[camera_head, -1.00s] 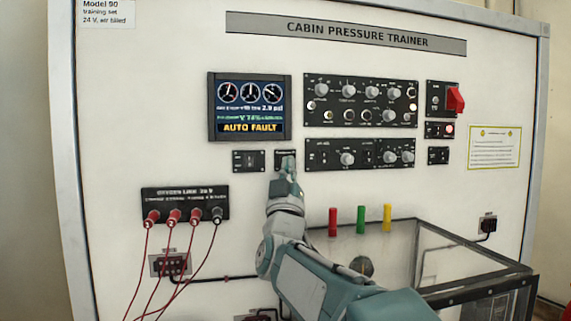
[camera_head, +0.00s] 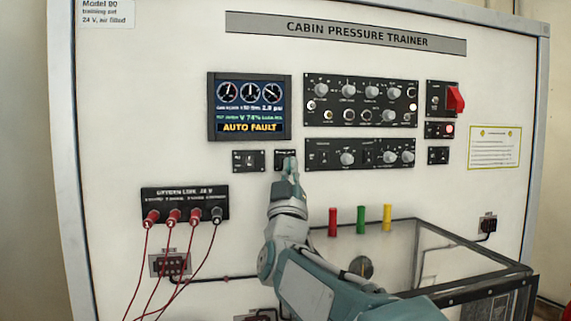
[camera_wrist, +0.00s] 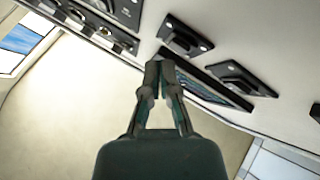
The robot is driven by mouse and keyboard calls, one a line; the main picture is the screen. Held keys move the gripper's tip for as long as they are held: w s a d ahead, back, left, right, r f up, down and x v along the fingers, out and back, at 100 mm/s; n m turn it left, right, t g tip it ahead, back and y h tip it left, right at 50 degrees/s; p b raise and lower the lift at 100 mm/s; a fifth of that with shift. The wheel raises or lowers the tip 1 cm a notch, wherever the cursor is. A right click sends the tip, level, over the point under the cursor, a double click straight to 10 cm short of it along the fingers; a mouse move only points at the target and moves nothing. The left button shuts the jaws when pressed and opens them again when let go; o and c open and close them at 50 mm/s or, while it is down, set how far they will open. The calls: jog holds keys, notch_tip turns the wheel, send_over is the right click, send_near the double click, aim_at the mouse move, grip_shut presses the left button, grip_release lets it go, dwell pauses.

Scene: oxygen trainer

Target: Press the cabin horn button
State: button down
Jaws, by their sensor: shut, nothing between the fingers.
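My gripper (camera_head: 290,163) is shut and empty, its fingertips at the lower right part of a small black panel (camera_head: 279,157) below the display. The fingers cover part of this panel, and its label is too small to read, so I cannot confirm it carries the cabin horn button. In the wrist view the shut fingertips (camera_wrist: 166,66) appear just below a small black panel (camera_wrist: 185,38) with a raised part. Whether they touch it I cannot tell.
A similar switch panel (camera_head: 249,161) sits close on the left, and a wide knob panel (camera_head: 360,153) on the right. The display (camera_head: 249,107) above reads AUTO FAULT. A clear-sided box (camera_head: 440,258) stands at lower right. Red cables (camera_head: 190,245) hang at lower left.

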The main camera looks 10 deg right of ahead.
jog(key=s, duration=0.5)
dwell(0.4)
jog(key=shift+s, duration=0.1)
dwell(0.5)
